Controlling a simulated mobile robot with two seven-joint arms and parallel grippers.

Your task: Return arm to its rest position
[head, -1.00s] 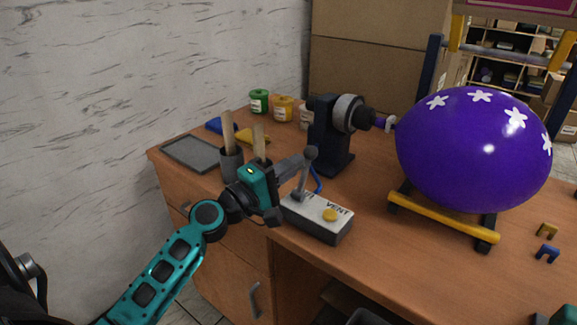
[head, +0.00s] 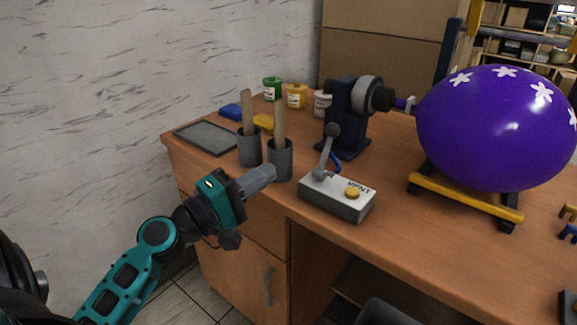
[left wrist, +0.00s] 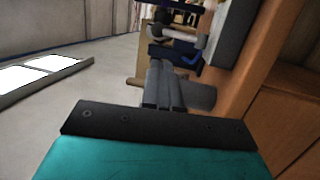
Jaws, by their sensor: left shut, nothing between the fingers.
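My left gripper (head: 264,176) is shut and empty. In the head view it is in front of the wooden desk's left part, its tips close to the front grey cup (head: 280,163) in the picture; I cannot tell whether they touch. In the left wrist view its fingers (left wrist: 164,92) lie together with nothing between them. The grey vent box (head: 336,198) with a lever (head: 327,152) and a yellow button stands to the right of the gripper, apart from it. My right gripper cannot be made out in the head view.
A purple balloon (head: 490,135) with white flowers sits over a yellow-barred stand (head: 465,197) at the right. A dark nozzle machine (head: 347,125) stands behind the vent box. Paint jars (head: 297,95), a second cup (head: 249,148) and a grey tray (head: 207,137) are on the desk (head: 415,240). Floor space is free at lower left.

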